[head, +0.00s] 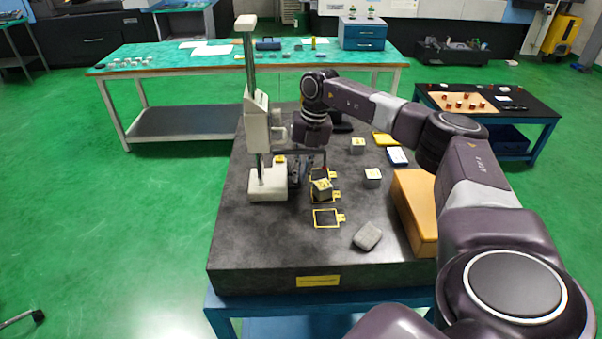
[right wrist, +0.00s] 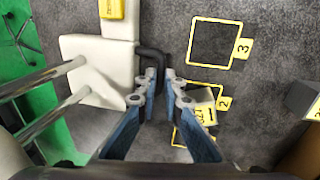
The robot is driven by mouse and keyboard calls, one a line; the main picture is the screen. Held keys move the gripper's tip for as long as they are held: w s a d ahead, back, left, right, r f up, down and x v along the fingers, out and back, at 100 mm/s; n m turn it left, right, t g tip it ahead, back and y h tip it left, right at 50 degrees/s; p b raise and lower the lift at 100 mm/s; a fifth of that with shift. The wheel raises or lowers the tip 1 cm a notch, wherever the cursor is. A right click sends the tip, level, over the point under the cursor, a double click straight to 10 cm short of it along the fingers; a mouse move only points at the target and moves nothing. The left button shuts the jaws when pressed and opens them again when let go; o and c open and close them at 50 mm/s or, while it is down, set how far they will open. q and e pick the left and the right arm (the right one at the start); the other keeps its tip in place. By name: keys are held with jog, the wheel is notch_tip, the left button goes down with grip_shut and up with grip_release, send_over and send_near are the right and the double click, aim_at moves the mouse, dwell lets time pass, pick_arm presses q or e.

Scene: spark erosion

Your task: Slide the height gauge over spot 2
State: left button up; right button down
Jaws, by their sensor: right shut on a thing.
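The height gauge (head: 267,186) stands upright on the dark surface plate, with a pale base and a tall column. Its base shows in the right wrist view (right wrist: 92,65), left of the yellow-outlined spots. My right gripper (right wrist: 158,75) is shut on the gauge's black handle (right wrist: 151,53), at the right side of the base. Spot 2 (right wrist: 206,84) is the middle outline. A small grey block (head: 322,188) stands at it and partly covers it. Spot 3 (right wrist: 215,44) is empty. The nearest outline (head: 325,218) is empty in the head view. My left gripper is not in view.
More grey blocks (head: 372,178) stand right of the spots, with a rounded grey piece (head: 367,236) nearer the front. A wooden box (head: 413,210) stands at the plate's right edge. The plate's front left (head: 250,240) is clear.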

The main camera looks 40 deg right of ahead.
jog(key=c, duration=2.5)
grip_release()
jog(key=shift+d, duration=0.1)
jog(key=o, duration=0.5)
jog(key=shift+c, duration=0.2)
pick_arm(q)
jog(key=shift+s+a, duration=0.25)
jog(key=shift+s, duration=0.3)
pick_arm(e)
notch_tip(320, 180, up, 12)
jog(key=s+d, duration=0.1)
jog(key=shift+d, duration=0.3)
